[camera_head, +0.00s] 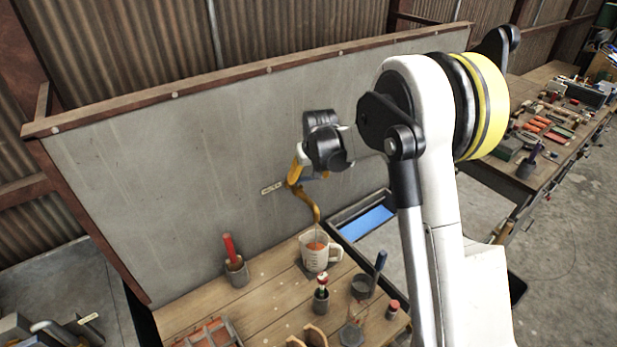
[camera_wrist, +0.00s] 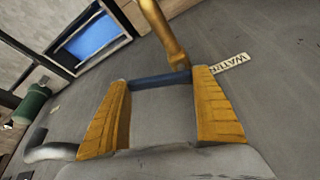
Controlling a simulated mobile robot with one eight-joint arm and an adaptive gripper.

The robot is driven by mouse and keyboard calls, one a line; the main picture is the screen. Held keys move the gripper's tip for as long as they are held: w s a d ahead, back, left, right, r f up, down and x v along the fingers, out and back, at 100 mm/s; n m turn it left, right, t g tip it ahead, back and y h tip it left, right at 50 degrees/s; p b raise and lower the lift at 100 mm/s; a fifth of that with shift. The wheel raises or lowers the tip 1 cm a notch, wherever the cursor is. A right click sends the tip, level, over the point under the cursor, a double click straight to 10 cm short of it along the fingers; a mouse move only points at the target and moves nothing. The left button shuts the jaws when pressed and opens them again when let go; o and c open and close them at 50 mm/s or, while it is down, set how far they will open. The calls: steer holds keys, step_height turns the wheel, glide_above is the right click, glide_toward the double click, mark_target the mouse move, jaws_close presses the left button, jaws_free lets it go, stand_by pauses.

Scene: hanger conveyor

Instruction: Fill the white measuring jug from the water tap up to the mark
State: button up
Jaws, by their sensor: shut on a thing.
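The white measuring jug (camera_head: 331,254) stands upright on a dark square on the wooden bench, below the brass tap spout (camera_head: 311,208). Something orange-brown shows in its mouth; the water level and the mark are too small to read. My gripper (camera_head: 307,177) is at the tap on the grey wall, above the jug. In the wrist view, the yellow fingers of my gripper (camera_wrist: 163,98) are shut on the blue tap handle (camera_wrist: 160,80), one at each end of it. The brass tap pipe (camera_wrist: 164,35) runs up from there. A "WATER" label (camera_wrist: 229,64) is beside it.
A blue-filled basin (camera_head: 366,222) is right of the jug. A pot with a red-handled tool (camera_head: 236,268), a small pot (camera_head: 321,300), a dark pot (camera_head: 362,286) and a red-topped item (camera_head: 392,309) crowd the bench around the jug. A tool bench (camera_head: 540,125) stands far right.

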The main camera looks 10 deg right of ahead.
steer(key=o, duration=1.4)
steer(key=v, duration=1.2)
steer(key=shift+w, duration=0.1)
